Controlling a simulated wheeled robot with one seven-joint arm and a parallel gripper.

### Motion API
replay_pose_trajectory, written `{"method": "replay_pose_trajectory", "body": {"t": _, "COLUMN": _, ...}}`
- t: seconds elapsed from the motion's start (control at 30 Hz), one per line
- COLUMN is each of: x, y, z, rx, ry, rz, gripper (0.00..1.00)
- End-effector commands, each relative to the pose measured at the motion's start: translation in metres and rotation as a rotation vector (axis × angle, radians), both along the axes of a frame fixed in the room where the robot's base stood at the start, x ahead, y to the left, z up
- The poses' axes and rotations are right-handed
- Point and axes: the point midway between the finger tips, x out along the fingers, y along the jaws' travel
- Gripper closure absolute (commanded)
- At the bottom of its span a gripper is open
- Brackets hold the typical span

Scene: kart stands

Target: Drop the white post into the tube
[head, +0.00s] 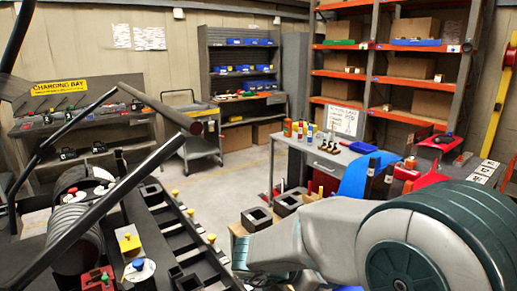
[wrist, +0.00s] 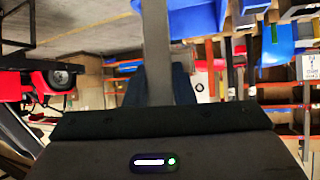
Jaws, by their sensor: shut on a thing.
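In the wrist view a long pale grey-white post (wrist: 156,40) runs from the top edge down between the dark fingers of my gripper (wrist: 162,72). My gripper is shut on it. The far end of the post is cut off by the frame. In the head view my arm reaches left from the right side, and its gripper and the post cannot be made out. Black square sockets with open tops (head: 256,218) (head: 288,204) stand just beyond the arm's end. I cannot tell which opening is the tube.
A grey workbench (head: 340,158) with bottles and small posts stands beyond the arm. A dark kart frame with bars (head: 150,165) fills the left. Orange shelving (head: 375,75) stands at the back right. Open concrete floor (head: 235,175) lies in the middle.

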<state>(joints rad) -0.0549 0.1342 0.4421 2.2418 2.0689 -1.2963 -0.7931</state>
Motion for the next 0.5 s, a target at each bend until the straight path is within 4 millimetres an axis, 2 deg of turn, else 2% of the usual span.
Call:
{"method": "replay_pose_trajectory", "body": {"t": 0.27, "x": 0.0001, "y": 0.0000, "z": 0.0000, "rx": -0.001, "ry": -0.001, "rz": -0.001, "gripper": 1.00}}
{"method": "replay_pose_trajectory", "body": {"t": 0.3, "x": 0.0001, "y": 0.0001, "z": -0.0001, "rx": -0.001, "ry": -0.001, "rz": -0.001, "gripper": 0.66}}
{"method": "replay_pose_trajectory", "body": {"t": 0.33, "x": 0.0001, "y": 0.0001, "z": -0.0001, "rx": -0.001, "ry": -0.001, "rz": -0.001, "gripper": 0.58}}
{"method": "replay_pose_trajectory", "body": {"t": 0.37, "x": 0.0001, "y": 0.0001, "z": -0.0001, "rx": -0.001, "ry": -0.001, "rz": -0.001, "gripper": 0.52}}
{"method": "replay_pose_trajectory", "body": {"t": 0.5, "x": 0.0000, "y": 0.0001, "z": -0.0003, "rx": 0.000, "ry": -0.001, "rz": -0.001, "gripper": 0.52}}
